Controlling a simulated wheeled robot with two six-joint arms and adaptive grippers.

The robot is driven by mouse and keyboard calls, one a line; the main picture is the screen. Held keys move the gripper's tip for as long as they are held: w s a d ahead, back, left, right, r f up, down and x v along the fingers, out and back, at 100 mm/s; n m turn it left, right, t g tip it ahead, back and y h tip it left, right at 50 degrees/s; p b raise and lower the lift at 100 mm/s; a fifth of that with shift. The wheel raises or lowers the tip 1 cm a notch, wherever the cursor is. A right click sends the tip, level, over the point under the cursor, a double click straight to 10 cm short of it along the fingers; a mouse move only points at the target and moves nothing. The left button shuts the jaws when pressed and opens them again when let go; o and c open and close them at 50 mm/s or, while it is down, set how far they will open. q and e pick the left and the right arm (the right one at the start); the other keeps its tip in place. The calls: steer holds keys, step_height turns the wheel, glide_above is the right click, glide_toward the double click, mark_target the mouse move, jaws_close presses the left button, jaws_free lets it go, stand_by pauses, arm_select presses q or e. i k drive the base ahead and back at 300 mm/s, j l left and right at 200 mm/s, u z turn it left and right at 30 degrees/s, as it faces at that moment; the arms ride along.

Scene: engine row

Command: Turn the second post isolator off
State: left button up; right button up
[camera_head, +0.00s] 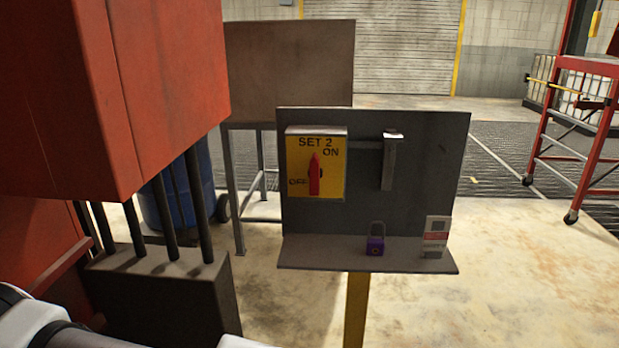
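The isolator is a yellow box (330,184) labelled "SET 2", mounted on the left of a dark grey upright panel (420,190). Its red handle (314,175) stands upright, with its tip up. "ON" is printed at the upper right of the handle and "OFF" at its lower left. A grey hasp-like bar (389,163) is fixed to the panel right of the box. A purple padlock (375,244) and a white and red tag (434,237) are on the shelf (310,254) below. White parts of my arm show at the lower left; neither gripper is in view.
A large red cabinet (165,90) fills the upper left, with dark pipes running into a dark box (165,290) below. A yellow post (356,305) carries the panel. A red wheeled frame (565,140) stands at the right. The floor right of the panel is clear.

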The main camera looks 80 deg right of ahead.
mark_target(315, 172)
steer(key=j+z, duration=0.15)
steer(key=z, duration=2.45)
steer(key=i+j+z, duration=0.1)
steer(key=j+z, duration=0.5)
steer(key=j, duration=0.2)
